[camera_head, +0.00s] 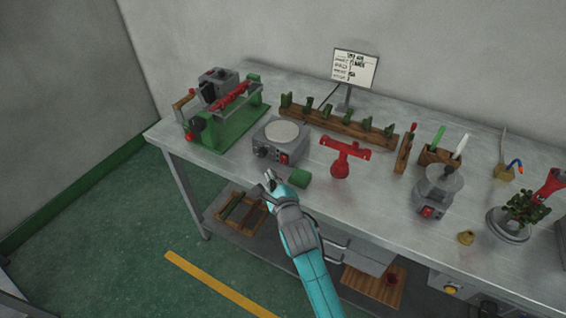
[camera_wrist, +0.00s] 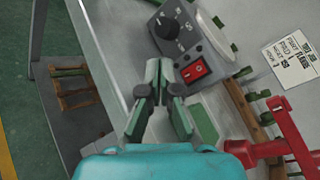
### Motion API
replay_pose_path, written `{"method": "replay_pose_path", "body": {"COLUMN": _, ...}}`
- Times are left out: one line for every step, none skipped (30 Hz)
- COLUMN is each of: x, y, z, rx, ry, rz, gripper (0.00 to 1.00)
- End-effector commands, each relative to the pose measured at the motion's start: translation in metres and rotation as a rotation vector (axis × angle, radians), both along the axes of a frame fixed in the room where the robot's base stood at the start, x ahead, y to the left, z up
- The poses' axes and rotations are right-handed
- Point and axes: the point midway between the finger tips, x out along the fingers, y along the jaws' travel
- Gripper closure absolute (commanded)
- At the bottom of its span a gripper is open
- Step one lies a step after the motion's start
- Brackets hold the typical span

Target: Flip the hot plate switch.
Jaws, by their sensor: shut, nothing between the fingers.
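The hot plate (camera_head: 263,138) is a grey box with a round pale top, near the front edge of the table on its left half. Its front panel has a black knob and a red rocker switch (camera_head: 284,158). In the wrist view, the red switch (camera_wrist: 194,71) sits right of the black knob (camera_wrist: 168,28), on the grey panel. My gripper (camera_head: 269,178) is in front of the hot plate near the table edge. In the wrist view, its fingertips (camera_wrist: 159,65) are together and empty, just left of the switch. I cannot tell whether they touch the panel.
A red stand (camera_head: 343,158) is further right. A green machine (camera_head: 235,125) stands to the left, a wooden rack (camera_head: 330,124) behind. A lower shelf holds wooden frames (camera_head: 240,213).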

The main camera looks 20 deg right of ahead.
Motion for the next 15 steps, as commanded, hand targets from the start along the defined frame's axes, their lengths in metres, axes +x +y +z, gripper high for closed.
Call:
{"method": "replay_pose_path", "body": {"x": 0.005, "y": -0.006, "z": -0.001, "rx": 0.001, "ry": 0.0, "rz": -0.003, "gripper": 1.0}}
{"method": "replay_pose_path", "body": {"x": 0.007, "y": -0.008, "z": -0.001, "rx": 0.001, "ry": 0.0, "rz": -0.003, "gripper": 1.0}}
{"method": "replay_pose_path", "body": {"x": 0.01, "y": -0.011, "z": -0.002, "rx": 0.001, "ry": 0.0, "rz": -0.003, "gripper": 1.0}}
{"method": "replay_pose_path", "body": {"x": 0.013, "y": -0.013, "z": -0.002, "rx": 0.002, "ry": 0.0, "rz": -0.002, "gripper": 1.0}}
{"method": "replay_pose_path", "body": {"x": 0.015, "y": -0.015, "z": -0.002, "rx": 0.001, "ry": 0.0, "rz": -0.002, "gripper": 1.0}}
{"method": "replay_pose_path", "body": {"x": 0.017, "y": -0.017, "z": -0.003, "rx": 0.001, "ry": -0.001, "rz": -0.002, "gripper": 1.0}}
{"method": "replay_pose_path", "body": {"x": 0.019, "y": -0.019, "z": -0.003, "rx": 0.001, "ry": 0.0, "rz": -0.002, "gripper": 1.0}}
{"method": "replay_pose_path", "body": {"x": 0.02, "y": -0.021, "z": -0.004, "rx": 0.001, "ry": 0.0, "rz": -0.002, "gripper": 1.0}}
{"method": "replay_pose_path", "body": {"x": 0.022, "y": -0.023, "z": -0.004, "rx": 0.0, "ry": 0.0, "rz": -0.001, "gripper": 1.0}}
{"method": "replay_pose_path", "body": {"x": 0.023, "y": -0.024, "z": -0.004, "rx": 0.0, "ry": 0.0, "rz": -0.001, "gripper": 1.0}}
{"method": "replay_pose_path", "body": {"x": 0.024, "y": -0.024, "z": -0.004, "rx": 0.001, "ry": -0.001, "rz": -0.001, "gripper": 1.0}}
{"method": "replay_pose_path", "body": {"x": 0.025, "y": -0.025, "z": -0.004, "rx": 0.001, "ry": -0.001, "rz": -0.001, "gripper": 1.0}}
{"method": "replay_pose_path", "body": {"x": 0.026, "y": -0.026, "z": -0.004, "rx": 0.001, "ry": -0.001, "rz": 0.0, "gripper": 1.0}}
{"method": "replay_pose_path", "body": {"x": 0.026, "y": -0.026, "z": -0.004, "rx": 0.001, "ry": -0.001, "rz": 0.0, "gripper": 1.0}}
{"method": "replay_pose_path", "body": {"x": 0.026, "y": -0.027, "z": -0.004, "rx": 0.0, "ry": -0.001, "rz": 0.0, "gripper": 1.0}}
